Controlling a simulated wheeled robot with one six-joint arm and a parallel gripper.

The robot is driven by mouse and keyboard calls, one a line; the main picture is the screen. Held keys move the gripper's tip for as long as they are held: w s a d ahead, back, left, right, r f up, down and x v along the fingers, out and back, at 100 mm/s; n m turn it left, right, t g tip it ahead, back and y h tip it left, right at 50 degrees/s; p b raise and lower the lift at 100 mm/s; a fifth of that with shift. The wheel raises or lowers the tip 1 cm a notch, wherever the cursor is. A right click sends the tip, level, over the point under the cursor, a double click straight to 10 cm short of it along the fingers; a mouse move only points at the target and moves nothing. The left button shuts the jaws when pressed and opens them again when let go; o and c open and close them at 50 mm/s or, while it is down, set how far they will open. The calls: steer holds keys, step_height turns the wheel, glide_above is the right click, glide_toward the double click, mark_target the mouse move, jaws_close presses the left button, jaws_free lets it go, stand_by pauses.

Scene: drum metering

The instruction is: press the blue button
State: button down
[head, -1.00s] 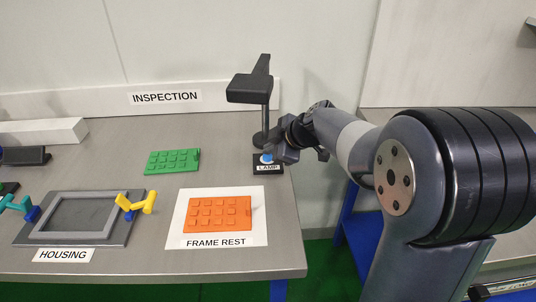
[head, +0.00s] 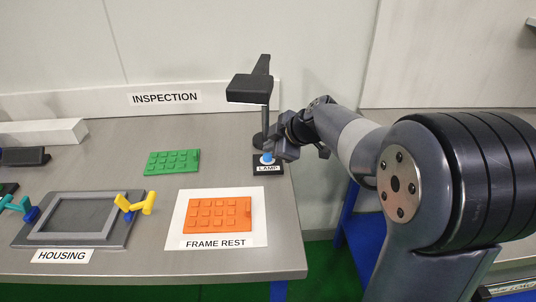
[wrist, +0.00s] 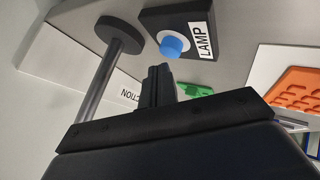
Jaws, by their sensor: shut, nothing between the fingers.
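The blue button (head: 267,159) stands on the dark box marked LAMP (head: 268,171) at the right end of the bench. In the wrist view the button (wrist: 172,46) sits on a white ring on the box. My gripper (wrist: 161,70) is shut and empty, with its fingertips close to the button. They look apart from it, but the exact gap is hard to tell. In the head view my gripper (head: 274,150) is just above and right of the button, and its fingertips are partly hard to make out.
The black inspection lamp (head: 249,89) on its post stands just behind the box. A green panel (head: 172,162) and an orange panel (head: 218,214) on the FRAME REST sheet lie to the left. The grey housing (head: 78,215) is farther left. The bench edge is close on the right.

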steer(key=shift+r, duration=0.1)
step_height(320, 180, up, 6)
steer(key=shift+f+p, duration=0.1)
steer(key=shift+p, duration=0.95)
stand_by(0.6)
